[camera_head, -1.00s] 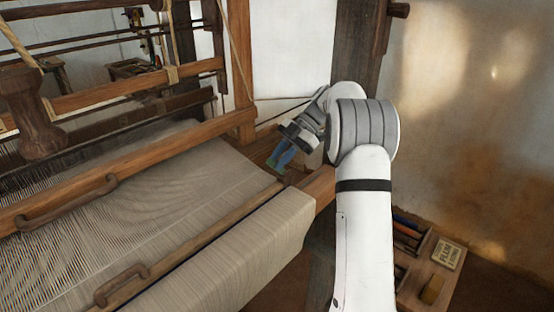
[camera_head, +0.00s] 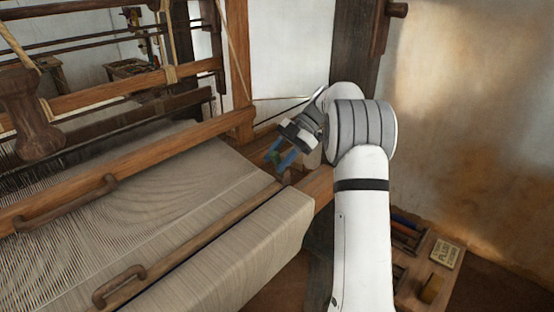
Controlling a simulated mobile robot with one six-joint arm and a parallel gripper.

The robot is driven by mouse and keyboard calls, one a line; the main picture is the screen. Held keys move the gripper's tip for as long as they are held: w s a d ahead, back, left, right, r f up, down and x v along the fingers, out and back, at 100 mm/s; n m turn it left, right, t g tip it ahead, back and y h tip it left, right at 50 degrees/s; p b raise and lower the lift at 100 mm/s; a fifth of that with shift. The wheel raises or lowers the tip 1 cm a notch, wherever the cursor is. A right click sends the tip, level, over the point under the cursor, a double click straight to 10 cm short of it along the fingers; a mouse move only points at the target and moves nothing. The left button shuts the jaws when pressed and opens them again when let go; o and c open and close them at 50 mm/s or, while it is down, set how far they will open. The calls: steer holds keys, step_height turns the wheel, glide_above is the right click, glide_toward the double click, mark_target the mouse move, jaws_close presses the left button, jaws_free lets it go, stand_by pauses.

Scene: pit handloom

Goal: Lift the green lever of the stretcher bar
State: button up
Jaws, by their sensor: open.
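My gripper (camera_head: 275,162) is at the end of my white arm, over the right end of the loom, above the right edge of the cloth. Its blue-green fingers are spread apart, with nothing visible between them. I cannot make out a green lever; it may be hidden or too small to tell from the fingers. I cannot tell which bar is the stretcher bar. The woven cloth (camera_head: 150,215) is stretched across the loom, and a slim wooden bar (camera_head: 205,232) lies along its front.
The front wooden beam's end (camera_head: 318,188) sticks out under my arm. A loom upright (camera_head: 238,60) stands behind my gripper. Two curved handles sit on the bars at left, one near the front (camera_head: 120,287). A wooden box (camera_head: 425,265) with tools is at lower right.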

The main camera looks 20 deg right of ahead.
step_height(320, 180, up, 10)
steer(key=shift+f+b, duration=0.1)
steer(key=shift+b, duration=0.65)
steer(key=shift+c, duration=0.2)
